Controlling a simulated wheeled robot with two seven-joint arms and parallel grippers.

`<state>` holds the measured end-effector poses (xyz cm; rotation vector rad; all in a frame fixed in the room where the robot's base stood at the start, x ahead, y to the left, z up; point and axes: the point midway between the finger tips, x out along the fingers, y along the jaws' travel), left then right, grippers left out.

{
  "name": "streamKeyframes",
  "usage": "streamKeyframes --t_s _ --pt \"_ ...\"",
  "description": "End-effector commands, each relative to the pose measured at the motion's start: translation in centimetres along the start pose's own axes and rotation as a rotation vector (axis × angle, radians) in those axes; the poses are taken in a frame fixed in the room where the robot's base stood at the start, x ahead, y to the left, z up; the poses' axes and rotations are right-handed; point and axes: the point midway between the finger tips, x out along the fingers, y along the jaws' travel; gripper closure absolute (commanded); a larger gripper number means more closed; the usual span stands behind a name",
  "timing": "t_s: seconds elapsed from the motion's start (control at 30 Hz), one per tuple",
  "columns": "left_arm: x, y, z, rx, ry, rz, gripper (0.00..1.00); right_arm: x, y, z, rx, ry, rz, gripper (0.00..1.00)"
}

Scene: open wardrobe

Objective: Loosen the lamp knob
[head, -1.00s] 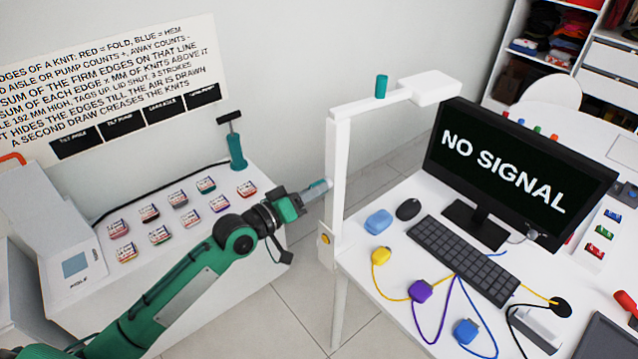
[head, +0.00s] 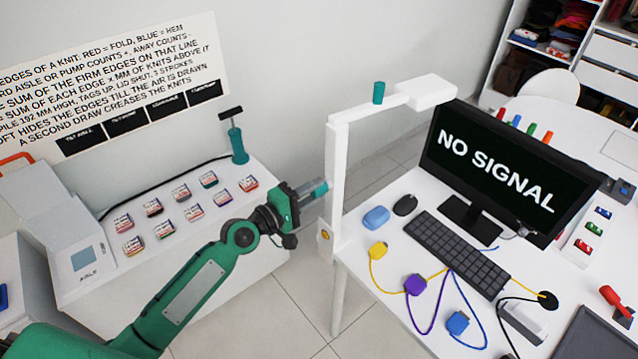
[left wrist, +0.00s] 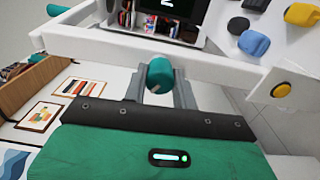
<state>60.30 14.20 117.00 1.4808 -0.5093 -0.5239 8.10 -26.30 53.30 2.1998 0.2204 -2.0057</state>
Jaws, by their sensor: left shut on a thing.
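The white lamp (head: 337,180) stands at the left edge of the desk, with an upright post and an arm reaching right to a box-shaped head. A teal knob (left wrist: 160,75) sits on the side of the post. My left gripper (head: 320,189) is at the post's middle, shut on this knob. In the left wrist view the knob lies between the grey fingers, in front of the white post. A second teal knob (head: 379,93) stands on top of the lamp arm, clear of the gripper. My right gripper is not in view.
The desk holds a keyboard (head: 457,255), a monitor (head: 497,172) reading NO SIGNAL, and coloured plugs on cords. An orange button (head: 325,236) is at the lamp's base. A white bench (head: 95,270) with small labelled packs and a teal pump (head: 238,147) is at left.

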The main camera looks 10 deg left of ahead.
Motion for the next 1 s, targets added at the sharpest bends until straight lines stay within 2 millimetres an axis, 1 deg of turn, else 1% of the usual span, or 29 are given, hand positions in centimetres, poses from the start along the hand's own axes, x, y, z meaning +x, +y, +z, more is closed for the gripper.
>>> streamKeyframes --t_s 0.03,0.4,0.57,0.77,0.8,0.87,0.9,0.93,1.0 --pt "0.0 0.2 0.0 -0.043 0.000 -0.002 0.98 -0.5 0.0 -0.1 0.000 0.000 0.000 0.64" --pt "-0.1 0.1 0.0 -0.355 0.001 -0.001 0.98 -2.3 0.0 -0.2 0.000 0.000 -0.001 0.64" --pt "0.0 0.0 0.0 -0.423 0.000 -0.002 0.98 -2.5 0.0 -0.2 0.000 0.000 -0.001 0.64" --pt "0.0 -0.1 0.0 -0.427 0.000 -0.002 0.98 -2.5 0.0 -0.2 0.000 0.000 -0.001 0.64" --pt "0.0 -0.1 0.0 -0.427 0.000 -0.002 0.71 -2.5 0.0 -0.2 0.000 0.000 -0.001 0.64" --pt "0.0 -0.1 0.0 -0.426 -0.001 -0.002 0.59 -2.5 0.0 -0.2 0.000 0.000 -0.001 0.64" --pt "0.0 -0.1 0.0 -0.426 -0.001 -0.002 0.51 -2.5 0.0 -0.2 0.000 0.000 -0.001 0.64" --pt "0.0 -0.1 0.0 -0.426 -0.001 -0.001 0.47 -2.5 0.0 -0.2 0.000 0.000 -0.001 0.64" --pt "0.0 -0.1 0.0 -0.425 -0.001 -0.001 0.47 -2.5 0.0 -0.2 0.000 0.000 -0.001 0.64"
